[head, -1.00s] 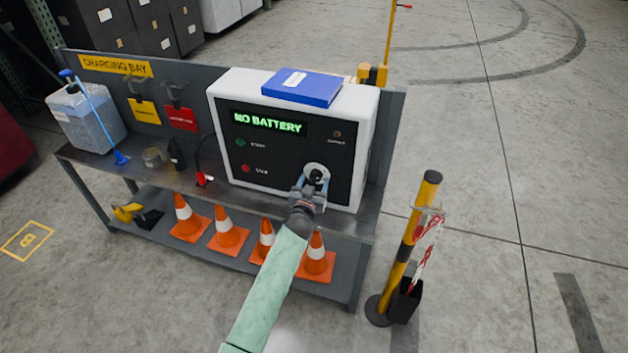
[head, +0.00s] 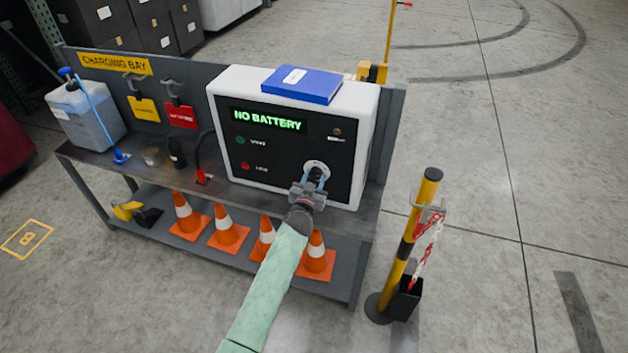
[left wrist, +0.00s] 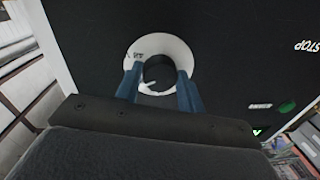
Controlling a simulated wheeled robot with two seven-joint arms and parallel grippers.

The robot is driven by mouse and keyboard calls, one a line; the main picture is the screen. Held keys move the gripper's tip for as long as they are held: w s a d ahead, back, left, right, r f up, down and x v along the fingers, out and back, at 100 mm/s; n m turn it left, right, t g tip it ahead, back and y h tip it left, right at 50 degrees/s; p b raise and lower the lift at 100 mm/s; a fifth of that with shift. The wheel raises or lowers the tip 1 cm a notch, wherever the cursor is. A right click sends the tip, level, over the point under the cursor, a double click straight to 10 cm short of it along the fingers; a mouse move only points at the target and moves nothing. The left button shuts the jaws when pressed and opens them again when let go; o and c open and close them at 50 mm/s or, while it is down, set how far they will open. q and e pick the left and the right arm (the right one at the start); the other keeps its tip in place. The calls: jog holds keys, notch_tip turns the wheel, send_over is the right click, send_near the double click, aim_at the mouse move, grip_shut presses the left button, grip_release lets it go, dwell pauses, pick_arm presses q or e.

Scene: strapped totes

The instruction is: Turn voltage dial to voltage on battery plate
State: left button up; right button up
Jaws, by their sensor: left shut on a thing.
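The charger (head: 291,133) is a white box with a black front panel on the bench. Its display (head: 268,120) reads "NO BATTERY" in green. The voltage dial is a black knob (left wrist: 158,72) on a pale round scale (left wrist: 182,49) at the panel's lower right. My left gripper (head: 314,182) reaches the dial from below; in the left wrist view its two blue fingers (left wrist: 158,82) are shut on the knob, one on each side. The scale's markings are mostly hidden or too small to read. No battery plate can be made out. My right gripper is not in view.
A blue book-like item (head: 301,85) lies on top of the charger. The bench (head: 80,155) holds a jug (head: 88,115) and small bottles; several orange cones (head: 228,232) stand on its lower shelf. A yellow-black post (head: 406,250) stands at the right.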

pick_arm(q)
jog(key=m+b, duration=0.2)
jog(key=m, duration=0.6)
jog(key=shift+a+f+m+t+b, duration=0.1)
jog(key=shift+m+t+b, duration=0.2)
jog(key=shift+b, duration=0.1)
jog(key=shift+m+h, duration=0.4)
jog(key=shift+m, duration=1)
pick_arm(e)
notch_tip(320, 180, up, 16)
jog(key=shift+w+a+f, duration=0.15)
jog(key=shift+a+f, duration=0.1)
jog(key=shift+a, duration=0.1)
pick_arm(q)
jog(key=o, duration=1)
jog(key=shift+c, duration=0.2)
jog(key=shift+b, duration=0.3)
jog(key=shift+s, duration=0.15)
jog(key=b+v, duration=0.1)
jog(key=v, duration=0.6)
jog(key=shift+s+b, duration=0.2)
jog(key=shift+b, duration=0.1)
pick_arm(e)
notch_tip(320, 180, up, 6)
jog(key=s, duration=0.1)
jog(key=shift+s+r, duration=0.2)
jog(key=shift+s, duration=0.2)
